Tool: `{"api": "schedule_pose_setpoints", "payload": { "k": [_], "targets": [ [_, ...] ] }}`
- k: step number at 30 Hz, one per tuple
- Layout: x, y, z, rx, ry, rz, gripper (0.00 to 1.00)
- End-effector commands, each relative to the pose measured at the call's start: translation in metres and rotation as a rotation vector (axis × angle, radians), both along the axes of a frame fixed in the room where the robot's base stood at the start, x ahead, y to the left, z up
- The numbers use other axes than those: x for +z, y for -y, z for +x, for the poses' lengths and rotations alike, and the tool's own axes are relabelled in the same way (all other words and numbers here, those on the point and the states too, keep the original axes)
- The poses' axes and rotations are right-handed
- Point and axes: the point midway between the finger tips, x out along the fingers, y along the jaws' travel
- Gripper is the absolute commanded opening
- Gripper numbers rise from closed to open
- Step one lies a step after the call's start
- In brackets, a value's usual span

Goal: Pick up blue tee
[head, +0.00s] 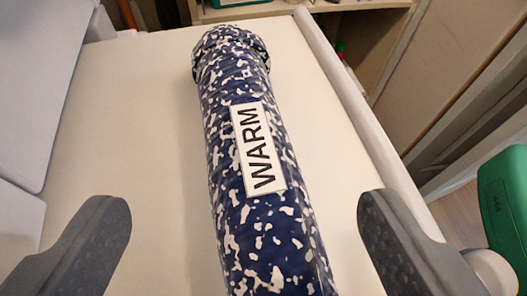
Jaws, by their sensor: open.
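A dark blue cylinder-shaped bundle with white speckles (235,115) lies lengthwise in the middle of the head view, perhaps the rolled blue tee. It carries a white label reading "WARM" (258,148). Its far end looks bunched or rimmed, and its near end runs out of the bottom of the picture. My gripper (243,212) is open, with one dark grey finger on each side of the bundle. Both fingers are apart from it, with pale surface showing between. Nothing is held. No other blue garment shows.
The bundle lies on a cream surface (125,130) with a raised rounded edge (350,100) along its right side. White blocks (40,90) stand at the left. A green object (505,205) is at the right edge. Wooden shelving (375,45) stands behind.

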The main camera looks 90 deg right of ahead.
Motion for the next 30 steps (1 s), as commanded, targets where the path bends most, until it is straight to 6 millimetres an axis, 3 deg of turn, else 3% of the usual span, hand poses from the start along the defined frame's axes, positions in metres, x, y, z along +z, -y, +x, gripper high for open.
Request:
{"api": "schedule_pose_setpoints", "payload": {
  "k": [11,18,26,30],
  "targets": [
    [-0.013,0.025,0.002,-0.002,-0.002,0.001,0.76],
    [-0.029,0.053,0.004,-0.005,-0.003,0.002,0.76],
    [-0.031,0.057,0.006,0.000,0.000,0.002,0.76],
    [-0.031,0.057,0.006,0.000,0.000,0.002,0.43]
  ]
}}
